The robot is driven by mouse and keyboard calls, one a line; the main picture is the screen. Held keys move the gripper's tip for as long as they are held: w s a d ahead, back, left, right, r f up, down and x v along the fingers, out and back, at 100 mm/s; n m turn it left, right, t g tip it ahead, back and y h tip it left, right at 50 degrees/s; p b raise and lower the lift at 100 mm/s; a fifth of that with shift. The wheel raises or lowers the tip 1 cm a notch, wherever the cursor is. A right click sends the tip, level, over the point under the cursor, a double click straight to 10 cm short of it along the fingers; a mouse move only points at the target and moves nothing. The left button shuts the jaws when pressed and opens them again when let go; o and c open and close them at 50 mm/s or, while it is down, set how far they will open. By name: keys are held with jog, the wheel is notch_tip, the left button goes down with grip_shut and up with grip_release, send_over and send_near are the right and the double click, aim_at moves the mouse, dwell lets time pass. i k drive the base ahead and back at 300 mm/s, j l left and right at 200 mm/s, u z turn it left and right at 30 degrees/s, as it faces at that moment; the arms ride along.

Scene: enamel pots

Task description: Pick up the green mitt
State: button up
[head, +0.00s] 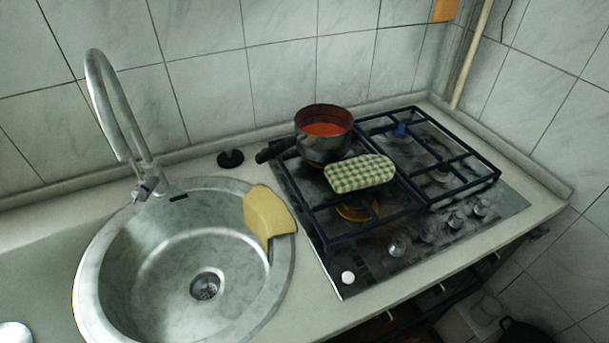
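The green mitt (360,173) is a green-and-cream checked oblong pad with a pale edge. In the head view it lies on the black grate of the gas stove (345,288), just in front of a dark saucepan (322,148). From this angle I cannot tell whether the mitt touches the pan. My gripper is not in view.
The saucepan holds something red, and its handle (276,150) points left. A round metal sink (150,270) with a tall tap (115,120) is at left. A yellow cloth (268,212) hangs over its right rim. A black round object (230,158) lies behind. Tiled walls enclose the back and right.

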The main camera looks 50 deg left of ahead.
aim_at(367, 170)
jog(key=u, duration=1.7)
